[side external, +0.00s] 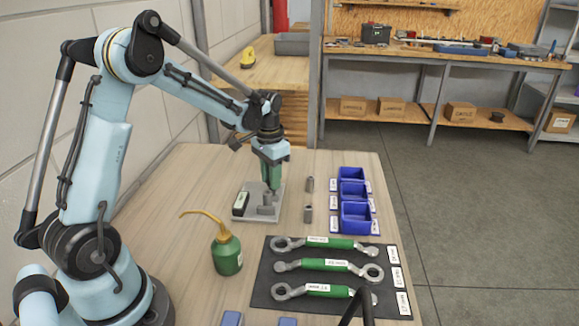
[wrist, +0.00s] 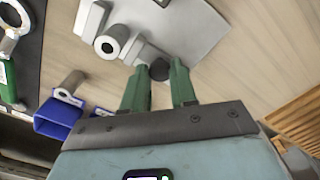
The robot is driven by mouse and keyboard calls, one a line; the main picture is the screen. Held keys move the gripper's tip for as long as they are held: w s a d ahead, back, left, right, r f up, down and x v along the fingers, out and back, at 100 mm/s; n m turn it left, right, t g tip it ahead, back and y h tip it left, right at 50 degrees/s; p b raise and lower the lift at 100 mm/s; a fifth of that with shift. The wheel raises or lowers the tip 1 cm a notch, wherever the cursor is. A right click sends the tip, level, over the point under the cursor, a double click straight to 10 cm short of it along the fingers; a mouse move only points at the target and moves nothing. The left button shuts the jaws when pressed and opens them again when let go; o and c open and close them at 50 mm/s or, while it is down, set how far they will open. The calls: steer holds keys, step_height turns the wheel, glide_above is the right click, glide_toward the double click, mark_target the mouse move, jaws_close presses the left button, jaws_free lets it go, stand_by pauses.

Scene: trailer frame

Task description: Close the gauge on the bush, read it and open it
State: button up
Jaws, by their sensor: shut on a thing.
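The gauge is a light grey plate (side external: 280,201) on the table with a black display box (side external: 240,204) at its left; its reading is not legible. A grey hollow bush (wrist: 112,40) stands on the plate (wrist: 205,35), between a fixed grey jaw (wrist: 94,20) and a grey slide (wrist: 146,54). The slide is close to the bush; I cannot tell whether they touch. My gripper (side external: 271,188) points down over the plate. In the wrist view its green fingers (wrist: 160,72) are shut on the slide's dark-ended knob, partly hidden between them.
Two loose bushes (side external: 310,184) (side external: 308,214) stand right of the gauge, beside blue bins (side external: 358,217). A green oil can (side external: 226,252) stands in front. Green-handled wrenches (side external: 327,265) lie on a black mat (side external: 262,277). Bare table lies left of the gauge.

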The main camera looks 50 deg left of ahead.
steer(key=shift+s+d, duration=0.4)
steer(key=o, duration=0.9)
step_height(320, 180, up, 12)
steer(key=shift+r, duration=0.1)
steer(key=shift+d, duration=0.1)
